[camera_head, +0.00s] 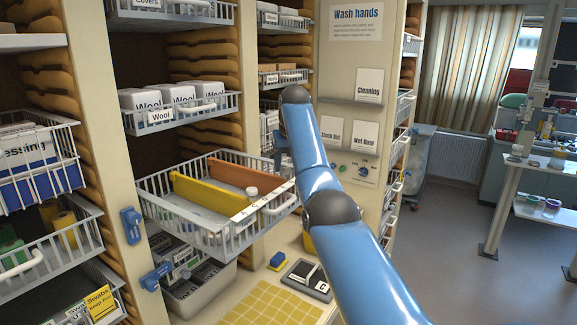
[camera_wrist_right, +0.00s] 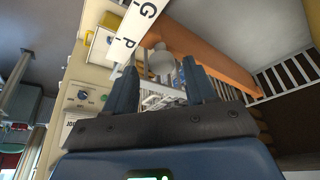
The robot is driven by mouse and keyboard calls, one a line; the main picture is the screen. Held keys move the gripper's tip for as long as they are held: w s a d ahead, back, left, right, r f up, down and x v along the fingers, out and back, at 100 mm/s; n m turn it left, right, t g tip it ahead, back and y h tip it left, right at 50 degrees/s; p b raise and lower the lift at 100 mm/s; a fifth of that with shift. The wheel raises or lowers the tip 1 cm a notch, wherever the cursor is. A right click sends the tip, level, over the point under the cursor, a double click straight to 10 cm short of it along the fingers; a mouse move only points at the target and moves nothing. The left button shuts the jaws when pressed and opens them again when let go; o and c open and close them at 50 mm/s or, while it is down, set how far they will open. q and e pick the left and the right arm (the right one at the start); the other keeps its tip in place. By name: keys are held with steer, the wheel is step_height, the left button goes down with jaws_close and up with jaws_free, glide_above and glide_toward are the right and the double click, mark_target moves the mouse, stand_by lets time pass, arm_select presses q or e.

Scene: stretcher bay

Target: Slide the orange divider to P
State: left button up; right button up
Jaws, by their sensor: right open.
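The orange divider (camera_head: 228,174) stands in a pulled-out white wire basket (camera_head: 218,240), beside a yellow divider (camera_head: 205,194). A white knob (camera_head: 251,192) shows at its near end. The white lettered strip (camera_head: 250,212) runs along the basket's front. In the right wrist view, the strip (camera_wrist_right: 134,32) shows G and P, beside the orange divider (camera_wrist_right: 215,62) and knob (camera_wrist_right: 160,60). My right gripper (camera_head: 280,152) is largely hidden behind my arm in the head view. In the wrist view, its fingers (camera_wrist_right: 160,78) are open, with the knob between and beyond their tips.
Below are a grey bin (camera_head: 200,290), a yellow grid mat (camera_head: 268,303) and a dark device (camera_head: 305,280) on the counter. A cabinet panel (camera_head: 350,60) with signs stands behind my arm.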

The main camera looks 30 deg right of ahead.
steer(key=b+v, duration=0.2)
steer(key=v, duration=0.8)
steer(key=shift+d, duration=0.15)
